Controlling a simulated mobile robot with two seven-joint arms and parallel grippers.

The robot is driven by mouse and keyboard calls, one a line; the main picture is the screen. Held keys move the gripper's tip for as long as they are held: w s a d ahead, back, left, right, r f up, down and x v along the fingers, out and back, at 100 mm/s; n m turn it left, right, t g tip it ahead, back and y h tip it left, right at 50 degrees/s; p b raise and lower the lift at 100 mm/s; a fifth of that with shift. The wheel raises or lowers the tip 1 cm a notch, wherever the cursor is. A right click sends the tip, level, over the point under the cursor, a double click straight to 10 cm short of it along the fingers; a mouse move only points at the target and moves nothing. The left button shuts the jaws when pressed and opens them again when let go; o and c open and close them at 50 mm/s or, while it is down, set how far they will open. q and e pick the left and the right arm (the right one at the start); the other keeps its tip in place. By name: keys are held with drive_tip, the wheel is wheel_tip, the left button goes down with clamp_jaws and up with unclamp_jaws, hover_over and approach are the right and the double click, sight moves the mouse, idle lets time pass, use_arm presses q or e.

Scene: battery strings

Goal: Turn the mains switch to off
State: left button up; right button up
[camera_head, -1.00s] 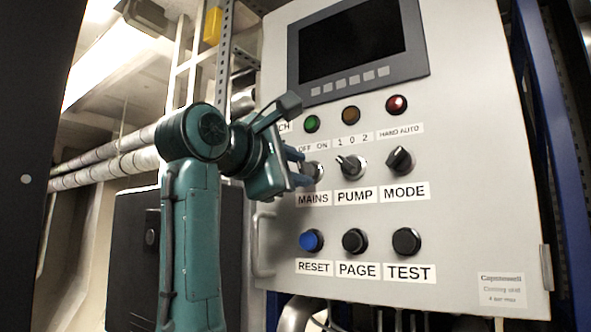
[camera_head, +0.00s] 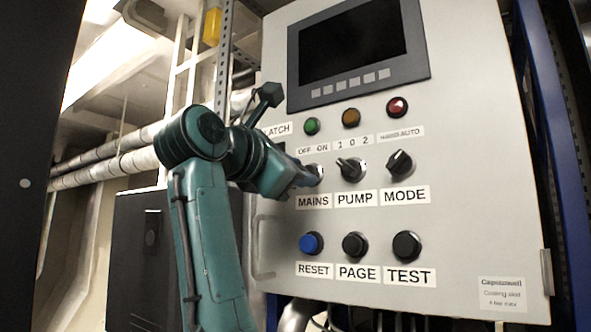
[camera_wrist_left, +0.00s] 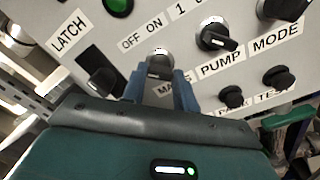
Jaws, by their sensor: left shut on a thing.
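The mains switch (camera_head: 315,172) is a round metal knob on the grey panel, above the MAINS label (camera_head: 313,201) and below the OFF ON label (camera_head: 312,149). My left gripper (camera_head: 304,177) reaches it from the left and is shut on it, partly covering it. In the left wrist view the silver knob (camera_wrist_left: 159,62) sits between the tips of the blue fingers (camera_wrist_left: 160,88). Its handle is hidden there, so I cannot tell which way it points. My right gripper is not in view.
The PUMP knob (camera_head: 351,169) and MODE knob (camera_head: 400,163) are close to the right. A dark latch (camera_wrist_left: 101,83) is left of the mains switch. Below are RESET (camera_head: 311,243), PAGE (camera_head: 354,244) and TEST (camera_head: 406,244) buttons. A door handle (camera_head: 261,248) sticks out at the panel's lower left.

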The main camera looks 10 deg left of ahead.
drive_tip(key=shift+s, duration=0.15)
use_arm(q)
drive_tip(key=o, duration=1)
drive_tip(key=b+v, duration=0.5)
drive_tip(key=v, duration=0.8)
drive_tip(key=shift+b, duration=0.3)
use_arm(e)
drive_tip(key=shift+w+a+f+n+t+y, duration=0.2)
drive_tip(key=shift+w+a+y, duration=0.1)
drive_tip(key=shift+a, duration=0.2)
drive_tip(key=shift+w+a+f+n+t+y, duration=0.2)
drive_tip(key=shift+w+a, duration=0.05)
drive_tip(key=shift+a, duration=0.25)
use_arm(q)
drive_tip(key=shift+a, duration=0.1)
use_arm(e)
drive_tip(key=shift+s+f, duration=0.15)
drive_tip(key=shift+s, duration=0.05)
use_arm(q)
drive_tip(key=shift+f, duration=0.1)
